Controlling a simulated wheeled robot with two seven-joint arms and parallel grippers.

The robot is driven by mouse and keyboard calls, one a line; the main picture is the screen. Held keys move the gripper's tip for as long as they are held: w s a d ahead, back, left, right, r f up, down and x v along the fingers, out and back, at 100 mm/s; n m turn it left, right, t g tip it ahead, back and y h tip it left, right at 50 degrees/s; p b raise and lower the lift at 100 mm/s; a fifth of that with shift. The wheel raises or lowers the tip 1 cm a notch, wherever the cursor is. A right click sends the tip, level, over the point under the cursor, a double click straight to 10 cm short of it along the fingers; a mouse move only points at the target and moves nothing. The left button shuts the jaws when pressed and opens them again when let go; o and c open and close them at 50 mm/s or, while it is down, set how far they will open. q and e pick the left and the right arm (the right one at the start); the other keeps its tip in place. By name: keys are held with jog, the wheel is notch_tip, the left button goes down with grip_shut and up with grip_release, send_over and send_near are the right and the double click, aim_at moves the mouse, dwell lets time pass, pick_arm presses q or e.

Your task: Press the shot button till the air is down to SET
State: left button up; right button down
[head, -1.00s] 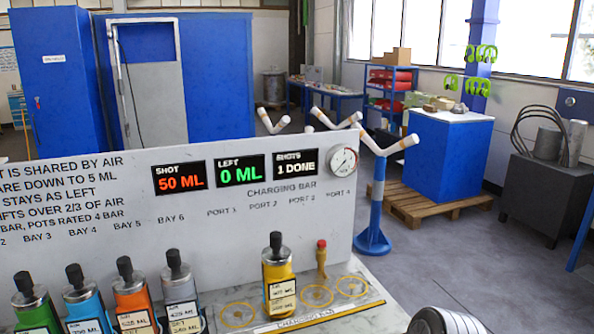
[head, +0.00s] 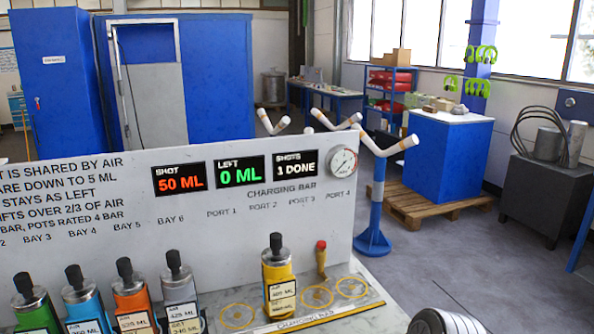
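The white panel (head: 110,240) carries three displays. The shot display (head: 179,178) reads 50 ML, the left display (head: 240,171) reads 0 ML and the shots display (head: 296,164) reads 1 DONE. A round gauge (head: 343,161) sits at their right. A yellow vessel (head: 279,277) with a black top stands at the charging bar (head: 318,316); its label is too small to read surely. A small red-topped part (head: 321,258) stands right of it. No shot button is clearly identifiable. Neither gripper's fingertips show.
Green (head: 35,304), blue (head: 84,300), orange (head: 132,296) and grey (head: 181,292) vessels stand in a row at left. Empty yellow rings (head: 237,315) mark the bar. A ribbed cylindrical part shows at bottom right. A blue post stands behind the panel.

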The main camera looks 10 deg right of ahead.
pick_arm(q)
grip_shut()
dwell(0.8)
